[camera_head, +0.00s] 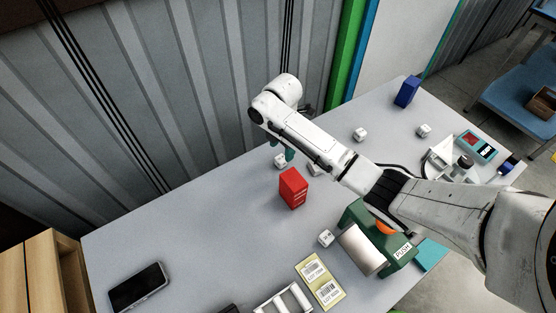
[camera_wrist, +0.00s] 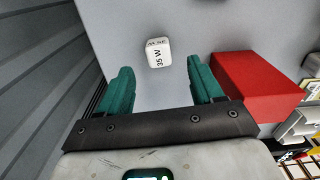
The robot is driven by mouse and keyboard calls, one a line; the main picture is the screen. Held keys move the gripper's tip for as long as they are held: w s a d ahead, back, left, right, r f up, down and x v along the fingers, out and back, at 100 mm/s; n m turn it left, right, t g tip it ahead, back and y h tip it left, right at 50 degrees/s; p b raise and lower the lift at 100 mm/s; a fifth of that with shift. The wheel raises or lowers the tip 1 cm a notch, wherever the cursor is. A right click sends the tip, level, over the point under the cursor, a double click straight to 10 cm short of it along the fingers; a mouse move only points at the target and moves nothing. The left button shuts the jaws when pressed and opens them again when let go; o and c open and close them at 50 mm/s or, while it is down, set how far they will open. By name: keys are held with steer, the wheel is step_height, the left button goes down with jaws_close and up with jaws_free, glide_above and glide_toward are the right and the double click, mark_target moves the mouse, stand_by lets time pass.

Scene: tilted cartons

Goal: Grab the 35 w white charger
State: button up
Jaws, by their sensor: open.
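The white charger (camera_wrist: 158,53) is a small rounded cube marked "35 W" on its upper face. In the wrist view it lies on the grey table ahead of my gripper (camera_wrist: 160,74), roughly centred between the two teal fingers. The fingers are apart with nothing held between them. In the head view a small white cube (camera_head: 280,161), apparently this charger, sits beside the teal finger of my gripper (camera_head: 289,154). The arm hides most of the gripper there.
A red box (camera_head: 293,188) stands close by, beside the right finger in the wrist view (camera_wrist: 255,85). Other white cubes (camera_head: 360,134) (camera_head: 326,237) are scattered about. A green tape dispenser (camera_head: 378,235) and a phone (camera_head: 138,287) lie nearer.

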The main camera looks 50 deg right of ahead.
mark_target(281, 158)
steer(key=shift+w+f+p, duration=0.1)
steer(key=shift+f+p, duration=0.2)
steer(key=shift+f, duration=2.65)
steer(key=shift+c, duration=0.2)
steer(key=c, duration=1)
steer(key=shift+c, duration=0.2)
steer(key=shift+r, duration=0.15)
